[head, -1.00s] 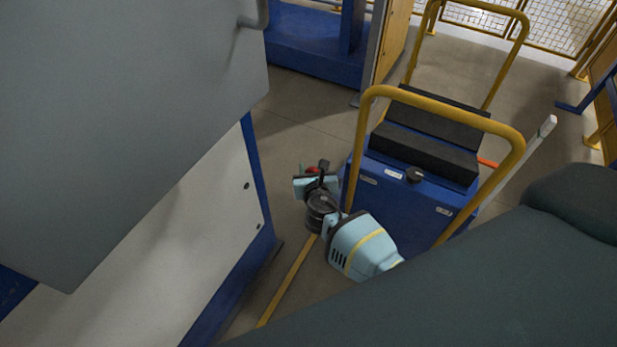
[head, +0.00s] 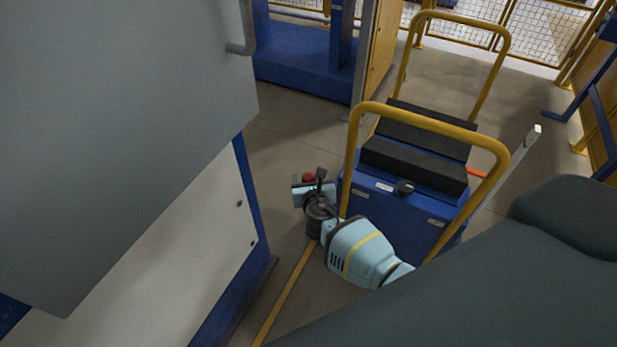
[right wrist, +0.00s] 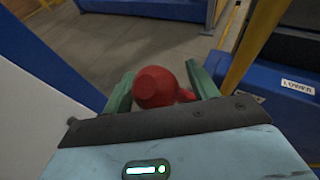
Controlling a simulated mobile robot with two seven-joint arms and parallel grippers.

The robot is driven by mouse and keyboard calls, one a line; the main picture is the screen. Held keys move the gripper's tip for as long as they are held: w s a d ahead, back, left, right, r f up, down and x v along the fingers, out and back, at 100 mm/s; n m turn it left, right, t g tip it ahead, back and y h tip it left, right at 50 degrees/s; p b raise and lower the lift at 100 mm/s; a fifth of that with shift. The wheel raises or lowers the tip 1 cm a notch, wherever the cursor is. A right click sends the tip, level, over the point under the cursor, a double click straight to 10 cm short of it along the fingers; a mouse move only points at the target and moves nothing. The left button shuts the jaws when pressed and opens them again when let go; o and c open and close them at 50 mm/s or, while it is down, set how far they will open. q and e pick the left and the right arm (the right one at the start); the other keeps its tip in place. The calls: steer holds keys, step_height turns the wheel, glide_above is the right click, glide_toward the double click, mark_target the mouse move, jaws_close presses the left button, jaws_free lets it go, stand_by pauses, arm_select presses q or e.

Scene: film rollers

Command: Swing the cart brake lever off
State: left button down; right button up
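The blue cart (head: 400,215) with yellow handle hoops stands right of centre in the head view. A red knob (head: 309,178), apparently the brake lever's end, shows low at the cart's left side, partly behind my right gripper (head: 309,190). In the right wrist view the rounded red knob (right wrist: 158,88) lies between the two green fingers of my right gripper (right wrist: 160,75). The fingers stand apart, one on each side of it; I cannot tell whether they touch it. The lever's shaft is mostly hidden. My left gripper is not in view.
A grey and white cabinet with a blue edge (head: 250,190) stands close on the left. The cart's near yellow hoop (head: 352,160) rises right beside my right gripper. An orange piece (head: 478,173) and a white-tipped bar (head: 533,135) are at the cart's right. Floor (head: 275,140) behind is clear.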

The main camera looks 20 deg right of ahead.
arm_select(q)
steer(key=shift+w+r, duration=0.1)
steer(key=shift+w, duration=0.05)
arm_select(e)
steer(key=shift+a+r, duration=0.15)
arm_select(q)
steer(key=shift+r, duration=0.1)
arm_select(e)
steer(key=shift+s+a+r, duration=0.15)
steer(key=shift+s+r, duration=0.05)
steer(key=shift+s, duration=0.05)
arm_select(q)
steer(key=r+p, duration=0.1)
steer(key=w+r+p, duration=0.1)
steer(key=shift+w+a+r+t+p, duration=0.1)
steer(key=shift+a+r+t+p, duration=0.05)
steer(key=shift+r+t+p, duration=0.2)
arm_select(e)
steer(key=v, duration=0.7)
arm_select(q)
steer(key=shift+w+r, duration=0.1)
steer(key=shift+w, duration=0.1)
arm_select(e)
steer(key=shift+s, duration=0.1)
